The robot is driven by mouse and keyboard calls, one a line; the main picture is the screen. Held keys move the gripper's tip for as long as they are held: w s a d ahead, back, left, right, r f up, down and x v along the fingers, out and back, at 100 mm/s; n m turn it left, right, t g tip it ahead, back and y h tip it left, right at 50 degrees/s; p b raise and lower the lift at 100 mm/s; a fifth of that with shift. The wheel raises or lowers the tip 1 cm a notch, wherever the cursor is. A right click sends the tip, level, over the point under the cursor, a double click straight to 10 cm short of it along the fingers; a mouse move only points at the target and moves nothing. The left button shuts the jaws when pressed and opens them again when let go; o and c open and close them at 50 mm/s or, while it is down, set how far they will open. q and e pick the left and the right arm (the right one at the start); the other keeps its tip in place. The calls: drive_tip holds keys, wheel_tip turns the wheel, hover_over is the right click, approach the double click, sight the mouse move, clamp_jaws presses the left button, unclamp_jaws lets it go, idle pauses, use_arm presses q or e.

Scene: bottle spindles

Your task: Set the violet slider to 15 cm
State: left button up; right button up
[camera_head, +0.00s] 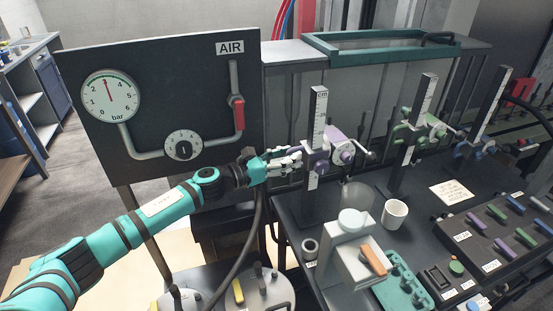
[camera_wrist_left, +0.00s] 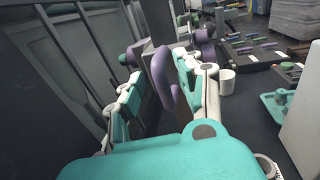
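The violet slider (camera_head: 338,151) sits on an upright white centimetre scale (camera_head: 318,105) on a dark post, the leftmost of three such posts. It has a violet knob and a lever on its right side. My left gripper (camera_head: 290,161) reaches it from the left. In the left wrist view, a violet grip (camera_wrist_left: 162,75) of the slider stands between the two fingers of my left gripper (camera_wrist_left: 158,85). The fingers are apart, with a dark gap beside the left finger. The slider's exact reading is too small to tell. My right gripper is not in view.
A white cup (camera_head: 394,213), a white device (camera_head: 350,255) and a teal rack (camera_head: 402,283) stand in front. A gauge panel (camera_head: 165,110) rises behind my left arm.

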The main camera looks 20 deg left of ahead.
use_arm(q)
drive_tip(key=v, duration=1.2)
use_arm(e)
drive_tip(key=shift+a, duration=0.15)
use_arm(q)
drive_tip(key=shift+w, duration=0.15)
